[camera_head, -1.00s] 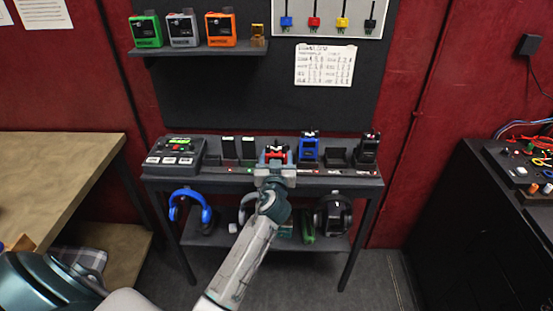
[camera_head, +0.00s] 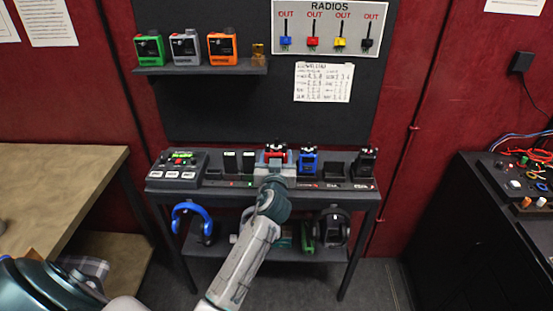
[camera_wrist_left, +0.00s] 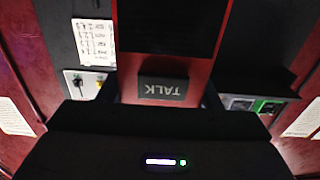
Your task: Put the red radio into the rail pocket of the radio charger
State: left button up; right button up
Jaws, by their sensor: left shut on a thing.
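My left gripper (camera_head: 274,165) is shut on the red radio (camera_head: 275,149) over the middle of the charger. The radio shows its top toward the head camera. In the left wrist view the red radio (camera_wrist_left: 163,88) fills the middle, with a dark screen and an upside-down TALK button. The radio charger (camera_head: 232,184) is a dark rail along the table, with pockets in a row. My gripper and wrist hide the part of the rail below the radio, so I cannot tell whether the radio touches a pocket. My right gripper is not in view.
A blue radio (camera_head: 308,161) and a black radio (camera_head: 366,162) stand right of my gripper, with an empty pocket (camera_head: 335,171) between them. A button box (camera_head: 180,166) is at the left end. Green, grey and orange devices sit on the shelf (camera_head: 200,70) above.

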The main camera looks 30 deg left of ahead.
pick_arm(q)
jog(key=shift+f, duration=0.1)
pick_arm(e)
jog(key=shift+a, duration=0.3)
